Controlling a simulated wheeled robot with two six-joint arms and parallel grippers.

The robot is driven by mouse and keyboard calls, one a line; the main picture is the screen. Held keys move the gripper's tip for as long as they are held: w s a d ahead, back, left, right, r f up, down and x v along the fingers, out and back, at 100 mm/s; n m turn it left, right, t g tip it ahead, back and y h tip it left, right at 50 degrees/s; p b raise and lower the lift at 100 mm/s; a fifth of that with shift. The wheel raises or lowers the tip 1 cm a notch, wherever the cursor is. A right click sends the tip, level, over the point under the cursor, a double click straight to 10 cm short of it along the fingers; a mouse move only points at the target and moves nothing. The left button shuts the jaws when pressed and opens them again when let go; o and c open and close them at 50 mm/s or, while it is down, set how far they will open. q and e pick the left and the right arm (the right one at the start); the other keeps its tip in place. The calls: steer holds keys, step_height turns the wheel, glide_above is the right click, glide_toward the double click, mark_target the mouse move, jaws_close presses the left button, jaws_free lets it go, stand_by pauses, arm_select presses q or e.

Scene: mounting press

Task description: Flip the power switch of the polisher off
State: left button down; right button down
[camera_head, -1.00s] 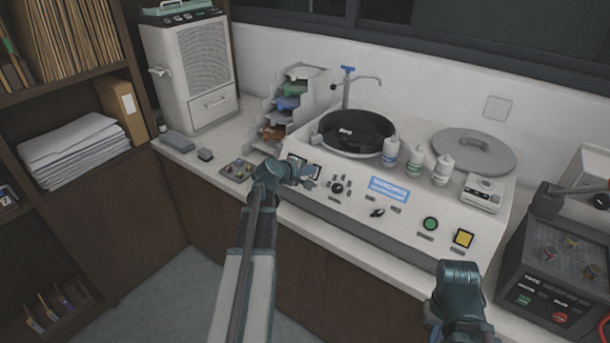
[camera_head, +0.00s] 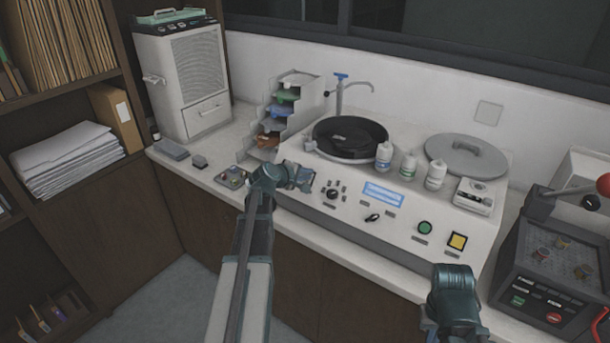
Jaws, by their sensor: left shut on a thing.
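The polisher (camera_head: 390,226) is the wide white machine on the counter, with a dark round bowl (camera_head: 350,138) and a sloped front panel. My left gripper (camera_head: 306,178) is at the left end of that panel, shut on the power switch there. The gripper hides the switch and its contact with it, so the switch's position cannot be told.
The panel also has a black knob (camera_head: 332,194), a blue display (camera_head: 382,194), a green button (camera_head: 425,227) and a yellow button (camera_head: 457,241). Several bottles (camera_head: 409,167) stand on the polisher. A dark press (camera_head: 550,265) is at the right, a stepped rack (camera_head: 284,112) behind left.

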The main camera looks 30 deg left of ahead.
arm_select(q)
steer(key=shift+w+r+p, duration=0.4)
steer(key=shift+w+r, duration=0.05)
steer(key=shift+w+d+r, duration=0.1)
steer(key=shift+w+r, duration=0.05)
steer(key=shift+w, duration=0.05)
steer(key=shift+s, duration=0.15)
steer(key=shift+p, duration=0.35)
steer(key=shift+s+r+p, duration=0.4)
steer(key=shift+r+p, duration=0.05)
steer(key=shift+r, duration=0.05)
steer(key=w+r+p+v, duration=0.1)
steer(key=r+p+v, duration=0.1)
steer(key=p+v, duration=0.6)
steer(key=v, duration=0.4)
steer(key=shift+r, duration=0.3)
steer(key=shift+w, duration=0.15)
